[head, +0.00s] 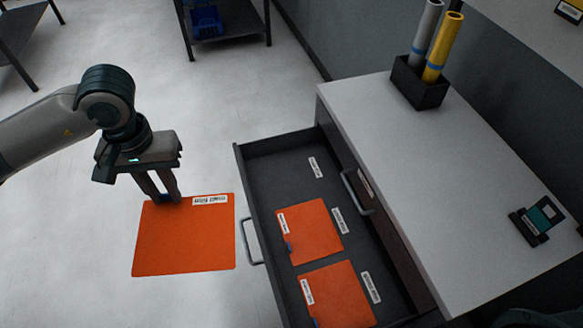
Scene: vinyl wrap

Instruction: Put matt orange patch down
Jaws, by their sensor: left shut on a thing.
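My left gripper (170,199) is shut on the top edge of an orange patch (184,243). The patch is a flat square with a white label near its top right corner. It hangs over the floor, left of the open drawer (262,150). Inside the drawer lie two more orange patches, one in the middle (312,235) and one nearer the front (342,297), each with a white label and a small blue mark at its left edge. I cannot read the labels clearly enough to tell which is matt. My right gripper does not show.
The drawer's far part is bare floor with a white label (315,167). A drawer handle (250,243) sticks out to the left. The white cabinet top (400,160) carries a black holder (418,88) with grey and yellow rolls, and a small device (537,220).

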